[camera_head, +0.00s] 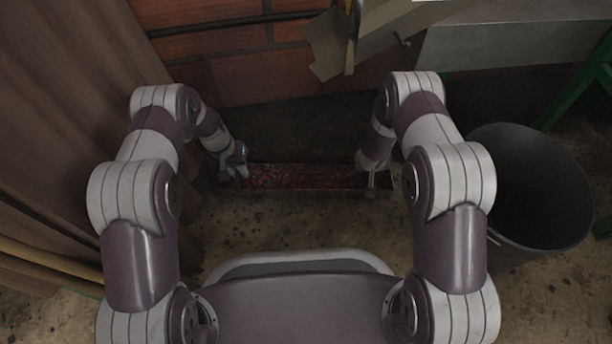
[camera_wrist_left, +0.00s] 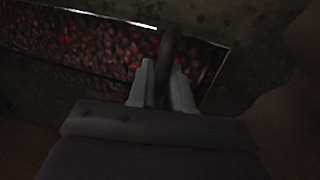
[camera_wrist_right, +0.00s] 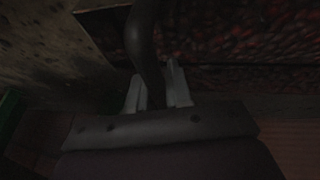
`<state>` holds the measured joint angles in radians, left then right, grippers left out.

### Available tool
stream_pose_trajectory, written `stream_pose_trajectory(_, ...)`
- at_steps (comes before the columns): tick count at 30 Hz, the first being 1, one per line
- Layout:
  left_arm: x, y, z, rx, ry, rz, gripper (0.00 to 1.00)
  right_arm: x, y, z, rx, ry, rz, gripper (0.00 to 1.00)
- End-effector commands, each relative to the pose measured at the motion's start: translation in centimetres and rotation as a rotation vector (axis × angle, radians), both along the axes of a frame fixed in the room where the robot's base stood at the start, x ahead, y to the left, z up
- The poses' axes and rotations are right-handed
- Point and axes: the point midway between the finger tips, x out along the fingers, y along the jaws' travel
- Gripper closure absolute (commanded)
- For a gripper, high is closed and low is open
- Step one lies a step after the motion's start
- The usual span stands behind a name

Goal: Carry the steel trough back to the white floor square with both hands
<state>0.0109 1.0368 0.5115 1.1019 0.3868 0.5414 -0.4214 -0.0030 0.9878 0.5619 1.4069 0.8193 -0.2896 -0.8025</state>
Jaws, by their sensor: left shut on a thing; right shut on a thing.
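The steel trough (camera_head: 300,190) is long and narrow and lies crosswise in front of my base, low near the floor, with dark red coffee cherries (camera_head: 300,175) in it. My left gripper (camera_head: 238,172) is shut on the handle at its left end; that dark handle (camera_wrist_left: 168,60) stands between the fingers in the left wrist view. My right gripper (camera_head: 371,184) is shut on the handle at its right end; this handle (camera_wrist_right: 146,45) shows between the fingers in the right wrist view. I cannot tell whether the trough touches the floor. No white floor square is visible.
A dark round bin (camera_head: 530,190) stands at the right. A brick wall (camera_head: 262,72) and a grey metal machine with a chute (camera_head: 335,45) are at the back. A brown curtain (camera_head: 60,110) hangs at the left. Speckled floor (camera_head: 300,232) shows between the trough and my base.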

Motion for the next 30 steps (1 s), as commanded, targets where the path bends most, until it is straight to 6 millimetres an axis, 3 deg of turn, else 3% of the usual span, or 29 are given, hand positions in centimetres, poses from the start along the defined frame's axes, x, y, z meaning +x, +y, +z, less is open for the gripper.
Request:
stream_pose_trajectory(5, 0.1, 0.0, 1.1, 0.0, -0.003, 0.001, 1.0, 0.1, 0.0, 1.1, -0.001, -0.003, -0.001, 1.0)
stream_pose_trajectory(15, 0.1, 0.0, 5.3, 0.0, -0.002, 0.0, 1.0, 0.1, 0.0, 5.3, -0.001, -0.002, -0.001, 1.0)
stream_pose_trajectory(30, 0.1, 0.0, 5.1, 0.0, -0.003, 0.001, 1.0, 0.1, 0.0, 5.1, -0.001, -0.002, -0.001, 1.0)
